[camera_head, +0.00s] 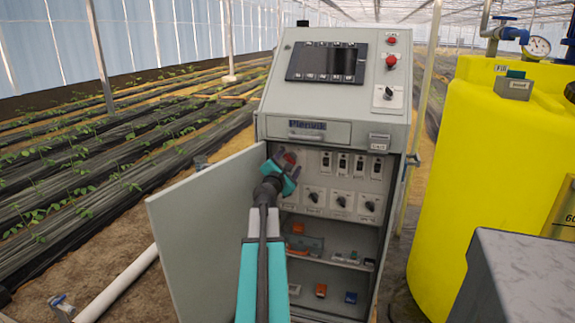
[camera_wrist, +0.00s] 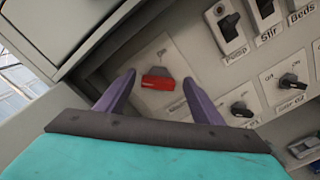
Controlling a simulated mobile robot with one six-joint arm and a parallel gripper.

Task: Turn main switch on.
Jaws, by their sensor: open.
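In the head view my gripper (camera_head: 285,173) is in front of the panel and partly covers the red switch (camera_head: 290,158).
Black rocker switches (camera_wrist: 230,27) and rotary knobs (camera_wrist: 241,109) sit close to the right. The open cabinet door (camera_head: 205,235) stands left of my arm. A drawer (camera_head: 306,131) is above, shelves with small parts below. A yellow tank (camera_head: 470,170) stands at right.

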